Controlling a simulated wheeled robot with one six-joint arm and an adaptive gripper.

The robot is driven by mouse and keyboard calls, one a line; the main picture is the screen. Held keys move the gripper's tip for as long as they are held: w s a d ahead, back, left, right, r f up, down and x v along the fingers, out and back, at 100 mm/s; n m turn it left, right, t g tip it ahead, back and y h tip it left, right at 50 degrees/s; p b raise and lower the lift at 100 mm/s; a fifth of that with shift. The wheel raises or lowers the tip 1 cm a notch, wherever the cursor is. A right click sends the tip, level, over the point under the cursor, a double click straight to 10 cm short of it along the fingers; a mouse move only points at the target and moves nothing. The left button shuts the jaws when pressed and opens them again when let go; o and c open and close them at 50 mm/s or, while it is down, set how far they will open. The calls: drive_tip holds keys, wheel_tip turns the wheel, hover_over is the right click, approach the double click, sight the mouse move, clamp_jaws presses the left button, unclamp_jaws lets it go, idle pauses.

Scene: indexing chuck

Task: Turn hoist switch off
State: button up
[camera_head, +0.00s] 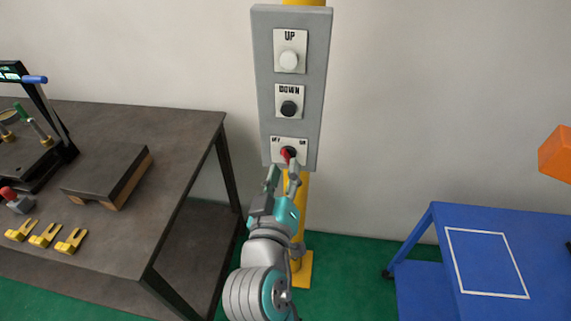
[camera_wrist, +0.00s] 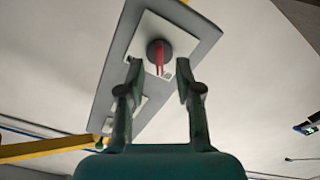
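The hoist switch (camera_head: 289,153) is a black rotary knob with a red handle, on a white plate marked OFF at left and ON at right. It is the lowest control on a grey panel (camera_head: 261,75). In the wrist view the red handle (camera_wrist: 160,58) lies between and just beyond my fingertips. My gripper (camera_head: 283,172) is just below the switch. In the wrist view my gripper (camera_wrist: 159,72) is open, with a gap on each side of the handle. Contact with the knob is not visible.
A white UP button (camera_head: 289,59) and a black DOWN button (camera_head: 288,107) sit above the switch. A yellow post (camera_head: 302,215) carries the panel. A dark workbench (camera_head: 130,215) with several parts stands left. A blue table (camera_head: 425,250) stands right.

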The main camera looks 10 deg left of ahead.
drive_tip(key=s, duration=0.9)
drive_tip(key=shift+s+a, duration=0.15)
drive_tip(key=shift+s, duration=0.05)
drive_tip(key=shift+f, duration=0.1)
drive_tip(key=s+d+f+n+g+y, duration=0.15)
drive_tip(key=s+d+f, duration=0.25)
drive_tip(key=d+f, duration=0.4)
drive_tip(key=s+d+f+n+g+y, duration=0.1)
drive_tip(key=s+d+f+y, duration=0.15)
drive_tip(key=d+f, duration=0.6)
drive_tip(key=s+d+f+m+h, duration=0.1)
drive_tip(key=s+d+m, duration=0.2)
drive_tip(key=s, duration=0.7)
drive_tip(key=s+d+f+m+h, duration=0.2)
drive_tip(key=s+d+m, duration=0.2)
drive_tip(key=s, duration=0.7)
drive_tip(key=shift+s+d+f+m+g, duration=0.15)
drive_tip(key=shift+d+f+m+g, duration=0.2)
drive_tip(key=shift+m, duration=0.3)
drive_tip(key=shift+a, duration=0.1)
